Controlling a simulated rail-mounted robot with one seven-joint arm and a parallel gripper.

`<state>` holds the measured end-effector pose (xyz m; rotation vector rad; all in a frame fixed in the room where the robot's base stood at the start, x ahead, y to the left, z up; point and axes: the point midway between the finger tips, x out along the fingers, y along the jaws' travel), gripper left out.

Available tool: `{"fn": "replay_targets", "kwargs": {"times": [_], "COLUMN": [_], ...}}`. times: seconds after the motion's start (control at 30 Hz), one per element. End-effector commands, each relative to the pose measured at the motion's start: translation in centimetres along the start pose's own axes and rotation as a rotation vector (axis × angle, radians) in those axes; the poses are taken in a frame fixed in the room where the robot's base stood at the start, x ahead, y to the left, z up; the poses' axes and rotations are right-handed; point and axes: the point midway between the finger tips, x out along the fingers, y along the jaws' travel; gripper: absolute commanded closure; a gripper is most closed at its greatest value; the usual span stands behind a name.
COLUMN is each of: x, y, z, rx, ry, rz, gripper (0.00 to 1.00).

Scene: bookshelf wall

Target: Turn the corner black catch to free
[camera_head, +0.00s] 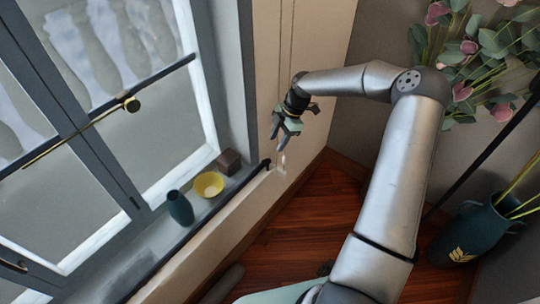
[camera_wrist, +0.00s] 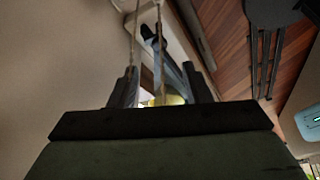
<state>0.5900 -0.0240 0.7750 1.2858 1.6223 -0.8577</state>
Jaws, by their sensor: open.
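A small black catch (camera_head: 267,163) sits at the corner where the dark rail along the window sill meets the beige wall; whether it is turned is too small to tell. A dark piece that looks like it shows near the top of the wrist view (camera_wrist: 147,32). My gripper (camera_head: 279,138) is open and empty, close to the beige wall, a little above and to the right of the catch, apart from it. In the wrist view its two fingers (camera_wrist: 160,82) stand apart, with the sill area seen between them.
Thin pale cords (camera_head: 284,70) hang along the wall beside my gripper and cross the wrist view. The sill holds a yellow bowl (camera_head: 208,185), a dark teal vase (camera_head: 180,208) and a brown block (camera_head: 229,161). A large floor vase (camera_head: 475,233) stands at right.

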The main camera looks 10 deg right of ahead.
Motion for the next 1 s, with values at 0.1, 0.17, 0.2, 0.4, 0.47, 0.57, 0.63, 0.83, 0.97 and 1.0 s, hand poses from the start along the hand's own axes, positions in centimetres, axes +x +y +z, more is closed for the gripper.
{"fn": "replay_targets", "kwargs": {"times": [0.1,0.17,0.2,0.4,0.47,0.57,0.63,0.83,0.97,1.0], "x": [2.7,3.9,4.7,7.3,7.7,8.0,8.1,8.1,8.1,8.1], "y": [-0.1,0.0,-0.1,0.0,0.0,0.0,0.0,0.0,0.0,0.0], "z": [-0.1,-0.1,-0.1,-0.1,0.0,0.0,0.0,0.0,0.0,0.0], "rx": [-0.001,-0.001,0.000,0.000,0.001,0.002,0.001,0.001,0.001,0.001], "ry": [0.003,0.001,0.001,0.001,0.000,-0.001,-0.001,-0.001,-0.001,-0.001], "rz": [-0.003,-0.003,-0.003,0.000,0.000,0.000,0.001,0.001,0.001,0.001], "gripper": [0.56,0.56,0.56,0.56,0.56,0.56,0.56,0.59,0.95,1.00]}}
